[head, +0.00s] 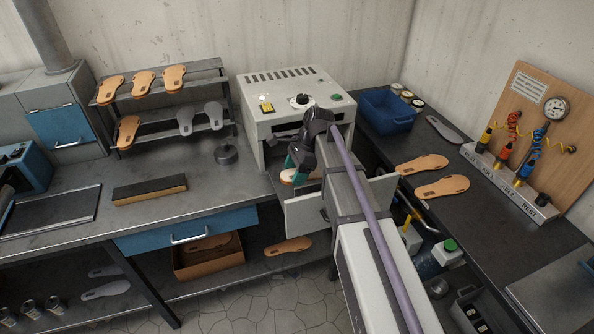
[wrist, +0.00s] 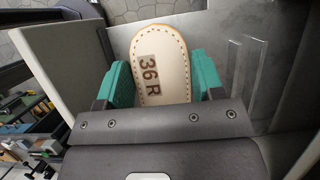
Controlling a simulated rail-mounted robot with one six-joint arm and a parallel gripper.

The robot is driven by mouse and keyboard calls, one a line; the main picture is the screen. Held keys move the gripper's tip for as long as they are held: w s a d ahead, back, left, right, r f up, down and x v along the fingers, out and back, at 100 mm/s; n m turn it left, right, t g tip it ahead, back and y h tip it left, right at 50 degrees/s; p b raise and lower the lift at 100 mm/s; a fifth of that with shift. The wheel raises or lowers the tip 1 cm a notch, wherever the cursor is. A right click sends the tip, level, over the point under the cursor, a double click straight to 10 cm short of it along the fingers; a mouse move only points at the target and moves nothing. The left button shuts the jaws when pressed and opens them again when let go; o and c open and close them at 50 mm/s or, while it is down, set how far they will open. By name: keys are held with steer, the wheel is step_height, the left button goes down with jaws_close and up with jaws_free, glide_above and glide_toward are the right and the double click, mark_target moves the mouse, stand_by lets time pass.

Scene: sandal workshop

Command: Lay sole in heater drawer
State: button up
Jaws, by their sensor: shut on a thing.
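My gripper (head: 292,166) is shut on a tan sole (head: 294,177) at the open front of the white heater (head: 270,125). In the wrist view the sole (wrist: 163,50) has a stitched edge and is marked "36 R". It sits between the green fingers of my gripper (wrist: 163,78). The heater drawer (head: 305,214) is pulled out, and the sole is over its inner end. My arm hides much of the drawer. I cannot tell whether the sole touches the drawer floor.
A rack (head: 165,112) with several soles stands left of the heater. A blue bin (head: 388,112) and tan soles (head: 442,187) lie on the right bench. A long dark block (head: 150,190) lies on the left bench. A dark round weight (head: 226,154) stands near the heater.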

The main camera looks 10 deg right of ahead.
steer(key=shift+a, duration=0.25)
steer(key=shift+f+b, duration=0.7)
step_height(320, 180, down, 5)
steer(key=b, duration=0.5)
steer(key=shift+w+d, duration=0.2)
steer(key=shift+d, duration=2.05)
steer(key=shift+f+b, duration=0.35)
steer(key=o, duration=1)
steer(key=shift+o, duration=0.2)
steer(key=shift+r, duration=0.2)
